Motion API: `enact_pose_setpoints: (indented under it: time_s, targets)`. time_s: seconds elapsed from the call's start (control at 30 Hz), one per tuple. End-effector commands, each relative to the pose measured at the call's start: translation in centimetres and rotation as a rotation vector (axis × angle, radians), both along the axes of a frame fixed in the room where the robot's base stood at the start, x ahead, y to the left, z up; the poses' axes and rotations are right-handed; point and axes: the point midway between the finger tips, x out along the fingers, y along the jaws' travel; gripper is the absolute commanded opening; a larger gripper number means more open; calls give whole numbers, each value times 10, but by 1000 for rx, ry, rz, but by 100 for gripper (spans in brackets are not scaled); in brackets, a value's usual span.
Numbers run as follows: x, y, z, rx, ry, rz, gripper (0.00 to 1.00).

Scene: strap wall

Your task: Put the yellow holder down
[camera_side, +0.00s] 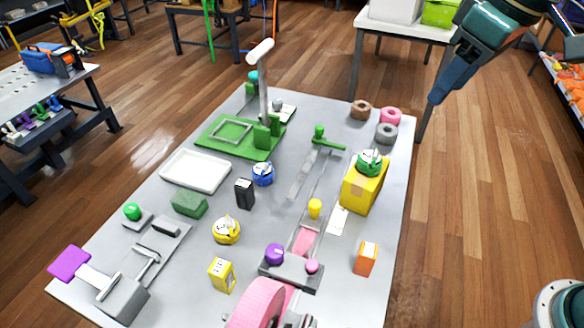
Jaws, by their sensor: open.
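A round yellow holder (226,231) with a black and white top stands on the grey table (300,105), left of the middle. Nothing grips it. It is apart from the small yellow box (221,275) in front of it and the black block (244,194) behind it. My gripper (436,97) is at the upper right, above and beyond the table's right edge, far from the yellow holder. It is open, and I see nothing in it.
A similar blue holder (263,174) stands behind the yellow one; a green one (370,161) sits on a yellow box (363,190). A white tray (195,171), a green fixture with a tall post (264,85), and a pink wheel (262,302) are obstacles.

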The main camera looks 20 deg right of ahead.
Motion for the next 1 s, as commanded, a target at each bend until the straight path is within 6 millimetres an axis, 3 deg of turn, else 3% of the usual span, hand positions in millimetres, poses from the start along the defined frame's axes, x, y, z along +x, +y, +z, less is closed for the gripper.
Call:
enact_pose_setpoints:
  time_s: [0.2, 0.5, 0.7, 1.0]
  targets:
    - [-43, -53, 0, 13, -60, -97, 49]
    - [-105, -104, -21, 18, -139, -223, 49]
    - [-137, -122, -39, 15, -180, -287, 49]
    - [-150, -129, -49, 12, -197, -315, 49]
